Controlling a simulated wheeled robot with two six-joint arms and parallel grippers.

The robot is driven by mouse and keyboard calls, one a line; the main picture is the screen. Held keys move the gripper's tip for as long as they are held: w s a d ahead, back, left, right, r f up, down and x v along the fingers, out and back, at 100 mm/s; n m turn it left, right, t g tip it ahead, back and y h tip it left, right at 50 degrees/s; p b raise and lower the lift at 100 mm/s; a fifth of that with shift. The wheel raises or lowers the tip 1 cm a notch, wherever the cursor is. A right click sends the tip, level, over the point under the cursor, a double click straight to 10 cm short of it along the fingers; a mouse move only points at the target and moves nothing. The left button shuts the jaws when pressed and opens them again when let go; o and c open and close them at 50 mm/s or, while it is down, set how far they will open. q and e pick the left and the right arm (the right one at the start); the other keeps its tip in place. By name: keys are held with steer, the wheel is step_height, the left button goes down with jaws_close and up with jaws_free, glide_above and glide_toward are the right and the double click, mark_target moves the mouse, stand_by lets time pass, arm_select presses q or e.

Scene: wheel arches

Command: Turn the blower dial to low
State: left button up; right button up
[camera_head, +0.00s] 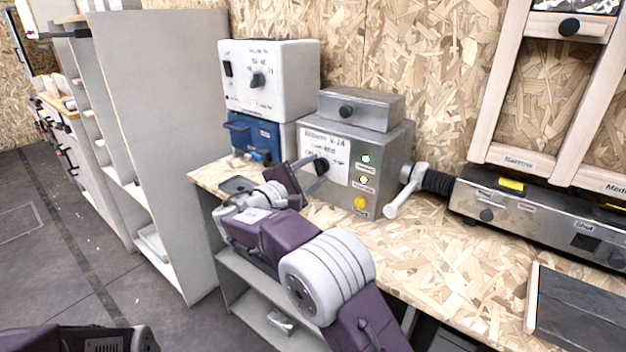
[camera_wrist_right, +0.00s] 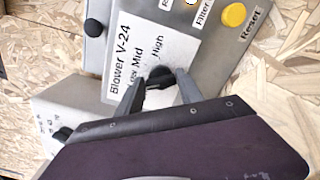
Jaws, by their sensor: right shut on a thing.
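The grey metal blower box (camera_head: 385,150), labelled "Blower V-24", stands on the bench. The black blower dial (camera_head: 321,167) sits at the lower part of that label and shows between the fingers in the wrist view (camera_wrist_right: 160,75). My right gripper (camera_head: 314,172) is shut on the dial, one finger on each side. I cannot tell which mark the dial points to. My left gripper is out of view; only part of my left arm shows at bottom left.
A yellow Reset button (camera_head: 361,202) and two small lights are right of the dial. A white box with its own dial (camera_head: 257,79) stands left, on a blue unit (camera_head: 262,136). A pipe with a lever (camera_head: 404,190) stands right. The bench front (camera_head: 440,245) is clear.

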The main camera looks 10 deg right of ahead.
steer(key=shift+f+m+b, duration=0.1)
steer(key=shift+m+b, duration=0.5)
steer(key=shift+m, duration=0.1)
steer(key=o, duration=1.4)
steer(key=p+v, duration=0.2)
steer(key=v, duration=0.7)
steer(key=shift+s, duration=0.1)
